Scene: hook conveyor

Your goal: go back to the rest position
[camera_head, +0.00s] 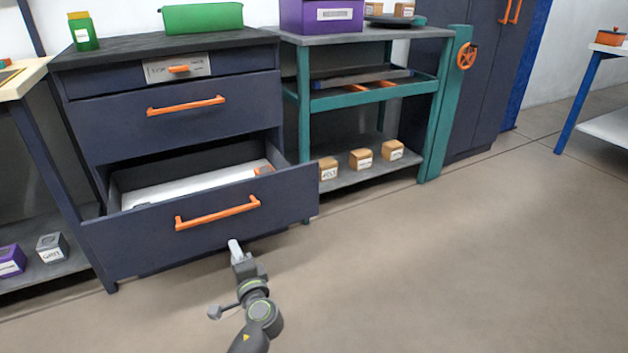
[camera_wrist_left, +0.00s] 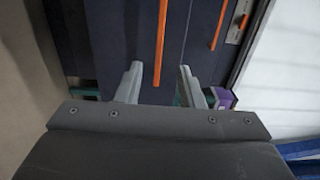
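My left gripper (camera_head: 235,248) is in front of the open bottom drawer (camera_head: 150,242) of a dark cabinet, just below its orange handle (camera_head: 218,212) in the head view. In the left wrist view the two fingers of my left gripper (camera_wrist_left: 160,85) stand apart with a gap between them. The orange handle (camera_wrist_left: 161,40) shows beyond the gap, and nothing is held between the fingers. My right gripper is in neither view.
A teal-framed shelf (camera_head: 372,100) with several small boxes stands right of the cabinet (camera_head: 200,132). A side table (camera_head: 22,70) is at the left. The floor (camera_head: 440,260) to the right is clear. The bottom drawer juts out in front of my left arm.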

